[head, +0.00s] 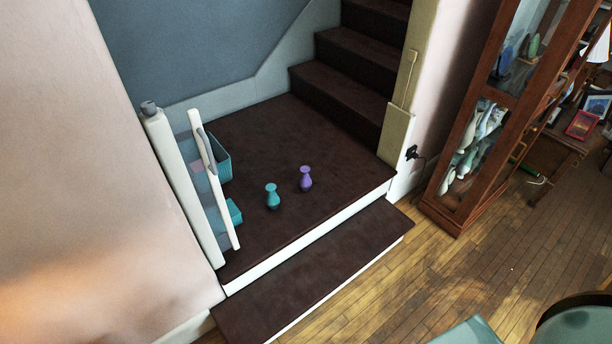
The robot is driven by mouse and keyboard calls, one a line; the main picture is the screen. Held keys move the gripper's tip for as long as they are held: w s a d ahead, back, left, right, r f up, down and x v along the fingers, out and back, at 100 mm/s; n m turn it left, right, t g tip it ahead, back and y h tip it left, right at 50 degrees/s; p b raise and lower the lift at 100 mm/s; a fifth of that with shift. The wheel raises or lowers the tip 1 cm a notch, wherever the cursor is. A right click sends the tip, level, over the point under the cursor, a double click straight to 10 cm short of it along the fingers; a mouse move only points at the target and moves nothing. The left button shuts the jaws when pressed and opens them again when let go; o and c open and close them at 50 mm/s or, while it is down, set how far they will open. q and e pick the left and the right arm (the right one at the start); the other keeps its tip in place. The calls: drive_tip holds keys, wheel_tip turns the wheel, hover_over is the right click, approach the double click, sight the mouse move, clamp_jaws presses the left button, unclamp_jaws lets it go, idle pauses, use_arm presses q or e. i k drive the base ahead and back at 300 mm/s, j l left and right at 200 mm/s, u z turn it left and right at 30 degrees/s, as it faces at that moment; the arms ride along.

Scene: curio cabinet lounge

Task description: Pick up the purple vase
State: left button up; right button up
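The purple vase (305,179) stands upright on the dark brown carpeted landing (290,140) at the foot of the stairs, near the middle of the head view. A teal vase (272,196) of similar shape stands upright just to its left and slightly nearer, apart from it. Neither of my grippers shows in the head view, so nothing is seen touching the purple vase.
A white gate-like frame (180,185) with teal bins (222,160) stands at the landing's left. A dark step (320,280) lies below the landing's white edge. Stairs (345,85) rise behind. A glass cabinet (480,130) stands right. Wooden floor (450,270) is open in front.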

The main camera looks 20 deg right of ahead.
sight(305, 181)
drive_tip(key=i+l, duration=0.15)
drive_tip(key=l, duration=0.25)
drive_tip(key=i+l, duration=0.15)
drive_tip(key=l, duration=0.2)
drive_tip(key=i+l, duration=0.15)
drive_tip(key=l, duration=0.25)
drive_tip(key=i+l, duration=0.1)
drive_tip(key=l, duration=0.25)
drive_tip(key=i+l, duration=0.15)
drive_tip(key=l, duration=0.25)
drive_tip(key=i+l, duration=0.15)
drive_tip(key=l, duration=0.2)
drive_tip(key=i+l, duration=0.15)
drive_tip(key=l, duration=0.25)
drive_tip(key=i+l, duration=0.15)
drive_tip(key=l, duration=0.2)
